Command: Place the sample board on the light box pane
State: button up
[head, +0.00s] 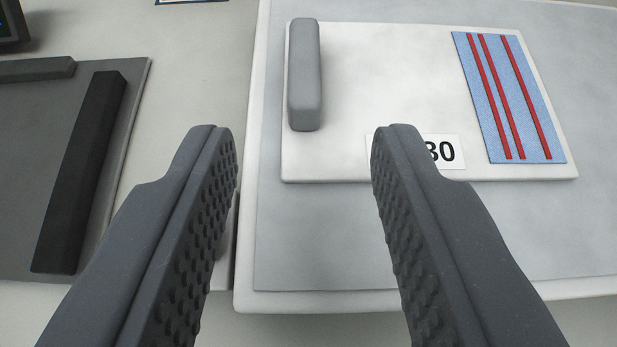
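The sample board (400,75) is a white plate with a grey upright grip bar (305,75) near its left edge. A blue patch with three red stripes (508,97) is at its right, and a label partly hidden by my right finger shows "30". The board lies flat on a pale grey pane, which looks like the light box pane (420,245). My gripper (303,140) is open and empty, with a wide gap between its dark ridged fingers. In the picture the fingertips are just below the grip bar, one to either side. I cannot tell their height above the board.
A dark grey panel (50,130) with a black bar (80,175) and a shorter grey bar (38,69) lies at the left. A pale strip of table (195,70) separates it from the pane's white frame (310,301). A dark device (12,22) shows at the top left corner.

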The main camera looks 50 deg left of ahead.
jog(key=shift+v, duration=1.9)
jog(key=w+d+r+m+t+h, duration=0.1)
jog(key=w+d+r+t+h, duration=0.2)
jog(key=r, duration=0.6)
jog(key=w+d+r+m+t+h, duration=0.1)
jog(key=w+d+r+t+h, duration=0.25)
jog(key=r, duration=0.55)
jog(key=s+d+r+m+t+h, duration=0.15)
jog(key=d+r, duration=0.25)
jog(key=r, duration=0.4)
jog(key=s+d+r+m+t+h, duration=0.1)
jog(key=s+d+r+m+h, duration=0.2)
jog(key=r, duration=0.6)
jog(key=s+a+r+m+g+y, duration=0.1)
jog(key=s+r+m, duration=0.3)
jog(key=s+r, duration=1)
jog(key=s+a, duration=0.1)
jog(key=s, duration=0.2)
jog(key=shift+s+a+r, duration=0.25)
jog(key=shift+s+a, duration=0.05)
jog(key=shift+a, duration=0.1)
